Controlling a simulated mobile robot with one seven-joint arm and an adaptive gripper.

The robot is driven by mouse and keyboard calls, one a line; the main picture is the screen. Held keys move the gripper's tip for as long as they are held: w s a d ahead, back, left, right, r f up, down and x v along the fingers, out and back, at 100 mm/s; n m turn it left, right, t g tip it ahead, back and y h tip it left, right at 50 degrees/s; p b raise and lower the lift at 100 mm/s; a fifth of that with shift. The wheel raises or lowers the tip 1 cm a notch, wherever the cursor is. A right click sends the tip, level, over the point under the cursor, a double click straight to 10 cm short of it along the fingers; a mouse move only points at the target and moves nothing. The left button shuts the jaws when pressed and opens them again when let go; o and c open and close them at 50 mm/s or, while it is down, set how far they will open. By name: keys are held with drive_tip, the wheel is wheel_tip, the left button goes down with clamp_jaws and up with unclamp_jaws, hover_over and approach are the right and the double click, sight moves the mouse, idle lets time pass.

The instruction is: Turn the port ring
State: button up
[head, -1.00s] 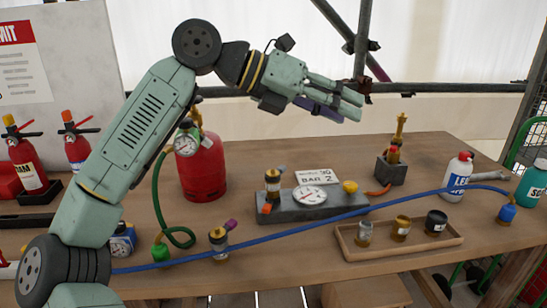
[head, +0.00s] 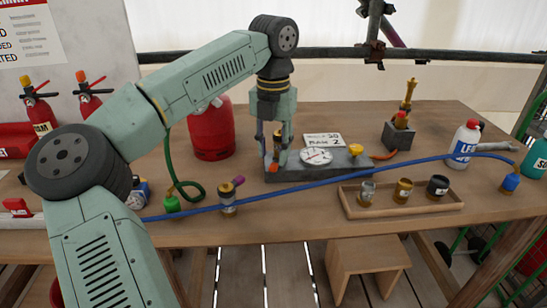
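A grey block (head: 340,169) on the table carries a round white gauge (head: 317,156), a yellow knob (head: 356,150) and, at its left end, a brass fitting (head: 277,144) with an orange part (head: 273,167) low down. I cannot tell for sure which part is the port ring. My gripper (head: 275,158) points straight down over the left end of the block, with its fingers apart on either side of the brass fitting. The fingers hide much of the fitting, and I cannot tell whether they touch it.
A blue hose (head: 330,183) crosses in front of the block. A wooden tray (head: 402,210) with small jars stands at front right. A red cylinder (head: 211,135) stands behind left. A brass finial on a dark base (head: 398,132) stands at the back right.

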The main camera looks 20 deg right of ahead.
sight(274, 166)
drive_tip(key=shift+f, duration=1.4)
drive_tip(key=shift+c, duration=0.3)
clamp_jaws()
